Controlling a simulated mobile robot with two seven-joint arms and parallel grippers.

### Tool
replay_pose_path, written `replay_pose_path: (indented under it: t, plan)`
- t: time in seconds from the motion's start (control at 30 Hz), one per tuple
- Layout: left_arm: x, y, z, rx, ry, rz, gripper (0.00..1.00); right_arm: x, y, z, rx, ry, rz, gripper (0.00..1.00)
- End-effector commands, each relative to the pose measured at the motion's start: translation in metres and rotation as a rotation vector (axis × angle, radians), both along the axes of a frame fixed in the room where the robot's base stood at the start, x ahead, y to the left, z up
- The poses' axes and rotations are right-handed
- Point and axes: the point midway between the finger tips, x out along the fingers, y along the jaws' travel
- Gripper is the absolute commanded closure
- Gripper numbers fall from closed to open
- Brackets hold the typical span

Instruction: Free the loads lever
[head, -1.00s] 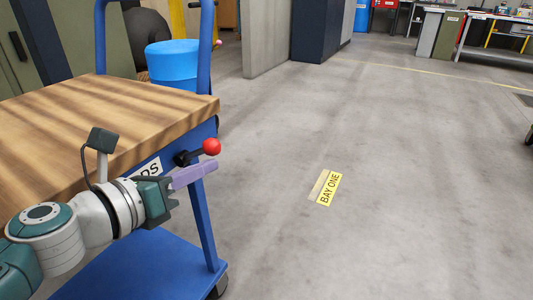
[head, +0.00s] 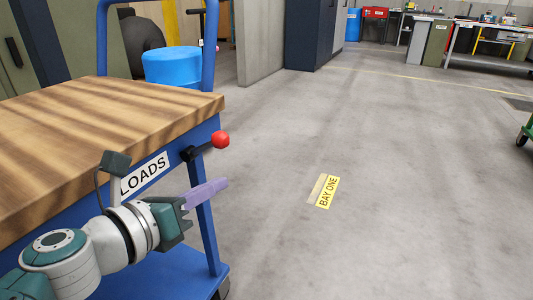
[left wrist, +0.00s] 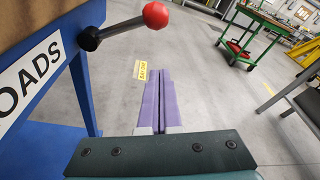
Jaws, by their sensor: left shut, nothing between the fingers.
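The loads lever (head: 204,149) is a dark rod with a red ball knob (head: 220,140), on the blue side of a wood-topped cart (head: 150,120) beside the LOADS label (head: 145,174). It sticks out to the right. In the left wrist view the lever (left wrist: 122,29) is at the upper left, with its red knob (left wrist: 155,15) up and left of the fingers. My left gripper (head: 222,186) is shut and empty, its purple fingers below the knob and apart from it. My right gripper is in neither view.
A yellow BAY ONE floor label (head: 328,191) lies on open grey floor to the right. A blue barrel (head: 172,66) stands behind the cart. A green cart (left wrist: 254,36) and a grey table (left wrist: 300,90) stand at the right of the left wrist view.

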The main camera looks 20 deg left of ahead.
Motion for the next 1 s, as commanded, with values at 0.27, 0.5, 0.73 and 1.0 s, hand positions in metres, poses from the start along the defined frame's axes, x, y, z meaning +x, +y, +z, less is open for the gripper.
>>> replay_pose_path:
  t: [0.27,0.5,0.73,1.0]
  plan:
    - [-0.065,0.013,0.019,0.003,0.005,0.003,1.00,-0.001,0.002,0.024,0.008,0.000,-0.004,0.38]
    - [-0.091,0.017,0.024,0.003,0.003,0.003,1.00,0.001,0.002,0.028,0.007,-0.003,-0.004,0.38]
    - [-0.095,0.018,0.025,0.004,0.001,0.003,1.00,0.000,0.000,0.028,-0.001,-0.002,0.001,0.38]
    - [-0.094,0.018,0.024,0.003,0.002,0.003,1.00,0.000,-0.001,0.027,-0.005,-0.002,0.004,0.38]
